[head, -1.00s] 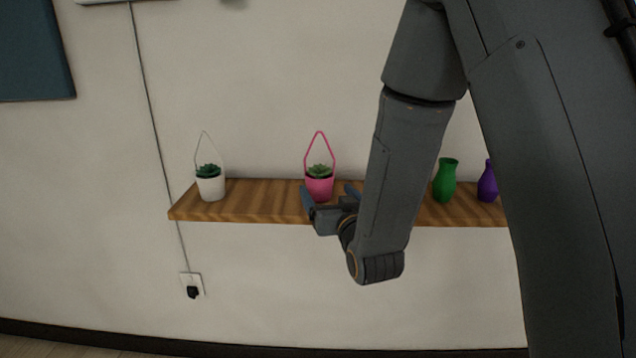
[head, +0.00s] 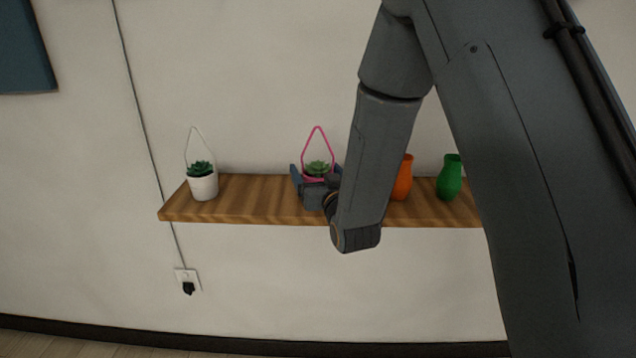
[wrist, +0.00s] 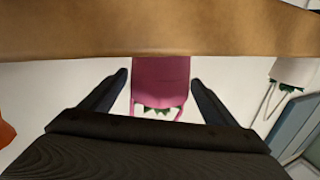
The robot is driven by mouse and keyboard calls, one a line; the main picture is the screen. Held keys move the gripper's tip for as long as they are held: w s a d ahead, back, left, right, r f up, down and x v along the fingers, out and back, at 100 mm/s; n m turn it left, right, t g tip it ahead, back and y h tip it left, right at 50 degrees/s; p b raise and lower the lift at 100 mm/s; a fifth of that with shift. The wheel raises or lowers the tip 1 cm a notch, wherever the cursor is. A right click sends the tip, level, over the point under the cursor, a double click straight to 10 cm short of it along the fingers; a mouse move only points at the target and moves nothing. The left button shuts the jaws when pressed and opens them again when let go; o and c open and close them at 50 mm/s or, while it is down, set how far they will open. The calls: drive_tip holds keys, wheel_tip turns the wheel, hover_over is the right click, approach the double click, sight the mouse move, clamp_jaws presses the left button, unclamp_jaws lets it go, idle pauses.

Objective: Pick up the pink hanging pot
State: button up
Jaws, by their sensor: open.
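The pink hanging pot (head: 318,135) stands on the wooden shelf (head: 250,200), with a green succulent in it and a pink loop handle rising above. My gripper (head: 317,174) is in front of the pot and hides most of its body in the head view. In the wrist view the picture is upside down, and the pink pot (wrist: 160,82) shows between the two open fingers (wrist: 159,78). There is a gap between the pot and each finger, and nothing is held.
A white hanging pot (head: 204,187) stands to the left on the shelf. An orange vase (head: 402,180) and a green vase (head: 449,178) stand to the right, the orange one partly behind my arm. The shelf between the white and pink pots is clear.

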sight(314, 131)
drive_tip(key=shift+p+x, duration=0.35)
drive_tip(key=shift+x, duration=1)
drive_tip(key=c, duration=1.4)
drive_tip(key=shift+r, duration=0.1)
drive_tip(key=shift+r+b, duration=1.1)
drive_tip(key=shift+r, duration=3.85)
